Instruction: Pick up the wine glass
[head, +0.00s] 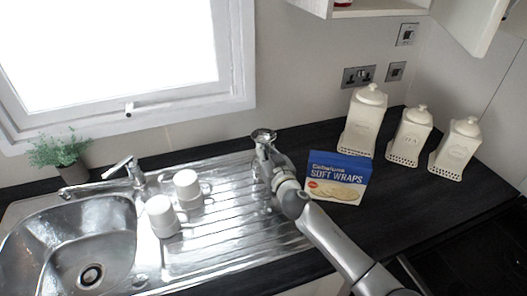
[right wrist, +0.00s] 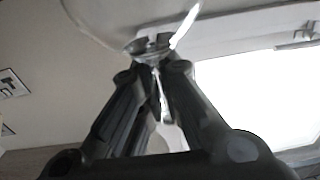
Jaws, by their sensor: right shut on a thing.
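My right gripper (head: 263,152) is over the ribbed drainer of the sink, its arm coming in from the lower right. In the right wrist view its two dark fingers (right wrist: 153,66) are closed together on the wine glass (right wrist: 135,22). The glass is clear and hard to make out; its pale curved outline spreads beyond the fingertips. In the head view a small round rim of the glass (head: 263,134) shows just above the gripper. The arm and gripper hide the rest of it. I cannot tell whether the glass touches the drainer. My left gripper is not in view.
A blue soft wraps box (head: 337,178) stands just right of my gripper. Two white cups (head: 162,216) (head: 188,190) stand on the drainer to the left, near the tap (head: 125,172) and sink bowl (head: 70,245). White canisters (head: 364,120) stand at the right. A cupboard door (head: 470,22) hangs open above.

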